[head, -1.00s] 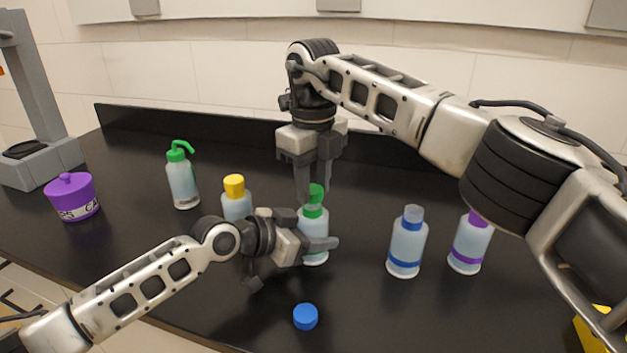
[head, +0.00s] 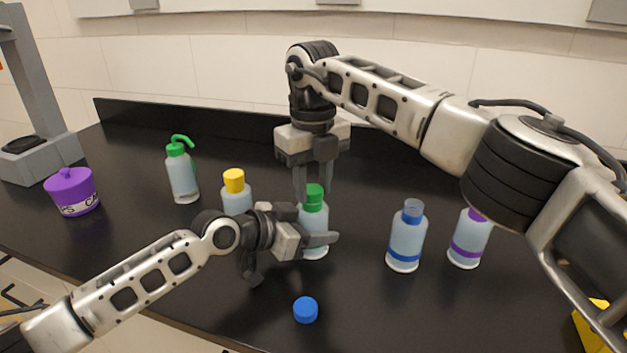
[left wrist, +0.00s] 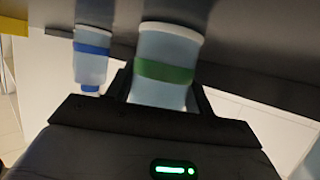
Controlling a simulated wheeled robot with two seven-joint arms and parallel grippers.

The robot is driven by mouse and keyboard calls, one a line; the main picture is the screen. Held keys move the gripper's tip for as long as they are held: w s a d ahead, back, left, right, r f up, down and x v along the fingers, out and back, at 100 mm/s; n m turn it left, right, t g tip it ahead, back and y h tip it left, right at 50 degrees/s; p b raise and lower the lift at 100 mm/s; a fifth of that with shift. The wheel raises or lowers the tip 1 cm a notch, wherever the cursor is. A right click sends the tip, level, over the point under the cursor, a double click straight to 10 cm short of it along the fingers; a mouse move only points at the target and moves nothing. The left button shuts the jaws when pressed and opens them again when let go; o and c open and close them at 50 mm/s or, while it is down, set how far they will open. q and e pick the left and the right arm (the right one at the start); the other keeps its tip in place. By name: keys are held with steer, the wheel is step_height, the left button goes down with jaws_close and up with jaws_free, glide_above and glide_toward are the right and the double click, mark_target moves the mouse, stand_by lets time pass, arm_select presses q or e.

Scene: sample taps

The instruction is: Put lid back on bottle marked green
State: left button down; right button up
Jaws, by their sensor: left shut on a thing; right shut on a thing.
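The bottle marked green (head: 315,223) stands upright on the black bench, partly hidden by my left gripper. My left gripper (head: 316,239) is shut around its body. In the left wrist view, the bottle's green band (left wrist: 164,72) shows between the fingers. The green lid (head: 314,193) is at the top of this bottle, upright and in line with it. My right gripper (head: 314,183) points down from above and is shut on the lid. I see no clear gap between lid and bottle, but cannot tell how firmly the lid sits.
A yellow-capped bottle (head: 235,190) stands close behind my left wrist. An open blue-banded bottle (head: 406,243) and a purple-banded bottle (head: 470,241) stand to the right. A blue lid (head: 305,310) lies in front. A green-topped squeeze bottle (head: 182,175) and purple pot (head: 73,191) stand left.

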steer(key=m, duration=1)
steer(key=shift+a, duration=0.1)
steer(key=m, duration=0.7)
steer(key=shift+a+m, duration=0.1)
steer(key=shift+m, duration=0.2)
steer(key=m, duration=0.6)
steer(key=shift+w+m, duration=0.15)
steer(key=shift+m, duration=0.25)
steer(key=m, duration=0.3)
steer(key=shift+m, duration=0.4)
steer(key=m, duration=0.2)
steer(key=shift+a+m, duration=0.2)
steer(key=shift+m, duration=0.2)
steer(key=shift+d+m, duration=0.1)
steer(key=shift+m, duration=0.9)
